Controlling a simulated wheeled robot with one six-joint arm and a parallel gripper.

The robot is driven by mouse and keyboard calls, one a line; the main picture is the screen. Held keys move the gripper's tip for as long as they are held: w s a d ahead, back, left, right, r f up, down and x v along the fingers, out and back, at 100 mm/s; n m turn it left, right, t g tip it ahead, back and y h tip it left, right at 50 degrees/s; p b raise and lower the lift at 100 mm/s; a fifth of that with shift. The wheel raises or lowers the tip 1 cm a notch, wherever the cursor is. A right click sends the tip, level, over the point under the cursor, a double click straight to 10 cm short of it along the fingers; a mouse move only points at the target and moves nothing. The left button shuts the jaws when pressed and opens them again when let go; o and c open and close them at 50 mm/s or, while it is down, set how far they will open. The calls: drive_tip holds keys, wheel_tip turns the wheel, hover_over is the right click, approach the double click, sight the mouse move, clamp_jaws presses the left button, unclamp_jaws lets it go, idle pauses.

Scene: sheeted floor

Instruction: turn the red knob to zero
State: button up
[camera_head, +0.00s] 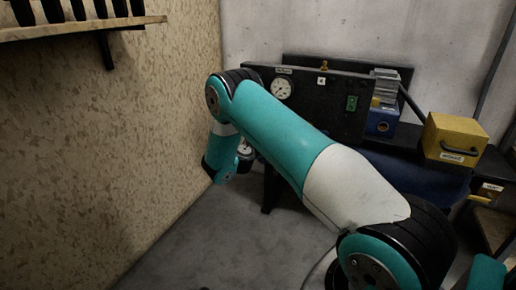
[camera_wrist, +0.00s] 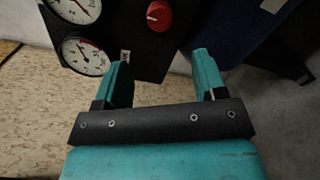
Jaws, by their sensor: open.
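The red knob (camera_wrist: 159,15) shows in the wrist view, near the top centre, on a black panel (camera_wrist: 125,25). A light mark runs across its face; I cannot read any scale around it. My gripper (camera_wrist: 160,68) is open and empty, its two teal fingers apart. The knob lies beyond the fingertips, above the gap between them in the picture, and nothing touches it. In the head view my arm covers part of the black panel (camera_head: 330,95), and the red knob is hidden there. My gripper's fingers are not clear in that view.
Two white dials, an upper (camera_wrist: 77,8) and a lower (camera_wrist: 85,56), sit left of the knob in the wrist view. In the head view, a yellow box (camera_head: 453,139) and a blue box (camera_head: 381,121) stand right of the panel. A patterned wall (camera_head: 110,130) is at left.

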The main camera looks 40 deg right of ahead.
drive_tip(key=b+v, duration=0.7)
drive_tip(key=b, duration=0.5)
drive_tip(key=shift+s+a+b, duration=0.15)
drive_tip(key=shift+a+b, duration=0.1)
drive_tip(key=shift+b, duration=0.15)
